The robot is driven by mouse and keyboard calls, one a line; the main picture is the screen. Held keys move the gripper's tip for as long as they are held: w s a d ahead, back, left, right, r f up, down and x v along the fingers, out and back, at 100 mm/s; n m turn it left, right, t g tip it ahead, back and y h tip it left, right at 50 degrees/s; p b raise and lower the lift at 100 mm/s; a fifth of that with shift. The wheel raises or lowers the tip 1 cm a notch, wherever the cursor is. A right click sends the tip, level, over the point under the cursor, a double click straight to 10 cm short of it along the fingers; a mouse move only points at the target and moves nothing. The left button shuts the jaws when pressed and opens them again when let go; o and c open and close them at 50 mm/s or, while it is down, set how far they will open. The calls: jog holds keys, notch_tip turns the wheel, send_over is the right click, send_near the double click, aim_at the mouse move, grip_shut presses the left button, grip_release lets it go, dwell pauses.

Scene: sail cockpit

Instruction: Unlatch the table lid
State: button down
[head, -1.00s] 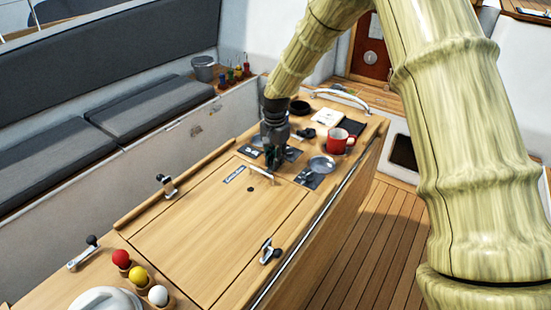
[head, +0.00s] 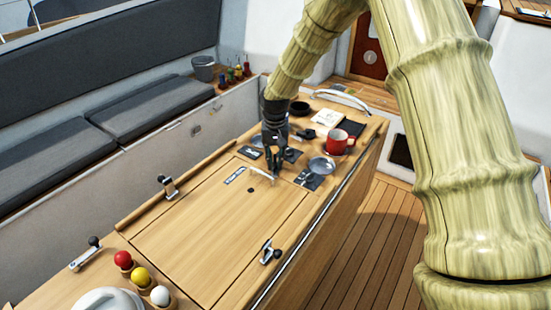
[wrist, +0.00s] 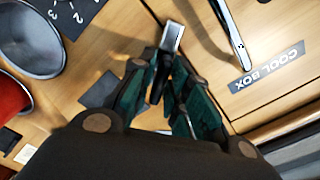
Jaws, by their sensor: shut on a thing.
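The wooden table lid (head: 205,225) lies shut in the table top, with a pale metal handle (head: 261,172) and a COOL BOX label (head: 234,175) near its far edge. My gripper (head: 275,176) is low at the far edge, right of the handle. In the wrist view its fingers (wrist: 164,58) are shut around a dark, slim part with a silver metal end (wrist: 173,36), seemingly a latch lever; the fingers hide much of it. Silver latches with black knobs sit at the lid's left edge (head: 168,187) and right edge (head: 269,251).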

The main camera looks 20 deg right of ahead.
aim_at(275, 157)
jog(key=n, duration=0.5)
jog(key=shift+w+r+n+p, duration=0.1)
jog(key=shift+r+n+p, duration=0.1)
jog(key=shift+n+p, duration=0.15)
jog(key=n, duration=0.5)
jog(key=shift+p, duration=0.35)
jog(key=shift+n, duration=0.35)
jog(key=c, duration=1.5)
grip_release()
jog(key=shift+f, duration=0.2)
jog(key=shift+r, duration=0.2)
notch_tip(275, 157, up, 12)
jog(key=shift+f, duration=0.15)
